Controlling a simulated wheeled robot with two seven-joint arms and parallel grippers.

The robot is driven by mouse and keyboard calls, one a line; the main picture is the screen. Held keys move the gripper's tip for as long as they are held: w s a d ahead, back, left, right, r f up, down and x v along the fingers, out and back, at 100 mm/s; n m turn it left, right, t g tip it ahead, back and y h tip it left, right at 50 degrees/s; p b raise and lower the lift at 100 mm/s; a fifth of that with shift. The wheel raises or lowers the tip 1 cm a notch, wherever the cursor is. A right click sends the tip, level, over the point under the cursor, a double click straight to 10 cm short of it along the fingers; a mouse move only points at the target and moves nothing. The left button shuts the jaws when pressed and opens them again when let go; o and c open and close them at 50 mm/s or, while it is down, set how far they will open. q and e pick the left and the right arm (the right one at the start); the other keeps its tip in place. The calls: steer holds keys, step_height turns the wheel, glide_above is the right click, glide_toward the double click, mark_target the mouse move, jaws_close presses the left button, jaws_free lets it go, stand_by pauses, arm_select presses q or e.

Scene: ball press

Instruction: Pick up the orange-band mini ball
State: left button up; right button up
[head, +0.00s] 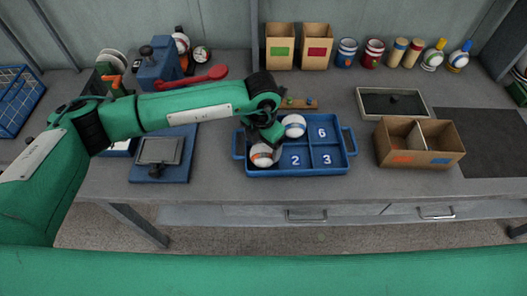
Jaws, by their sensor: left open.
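A blue tray (340,148) with two handles stands near the front of the bench. Its numbered compartments show 6, 2 and 3. The orange-band mini ball (262,155), white with an orange band, sits in the front left compartment, partly covered by my gripper. A white ball with a blue band (294,125) sits in a back compartment. My left gripper (270,146) is open and points down over the left part of the tray, right at the orange-band ball. Whether its fingers touch the ball cannot be told. My right gripper is not in view.
A cardboard box with a divider (440,158) stands right of the tray, and a shallow dark tray (392,104) behind it. A blue plate with grey pad (160,152) is at left.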

arm_select(q)
step_height(320, 180, down, 4)
steer(key=shift+d+r+p, duration=0.15)
steer(key=shift+r+p, duration=0.1)
steer(key=shift+p, duration=0.35)
steer(key=shift+f, duration=0.25)
steer(key=c, duration=0.7)
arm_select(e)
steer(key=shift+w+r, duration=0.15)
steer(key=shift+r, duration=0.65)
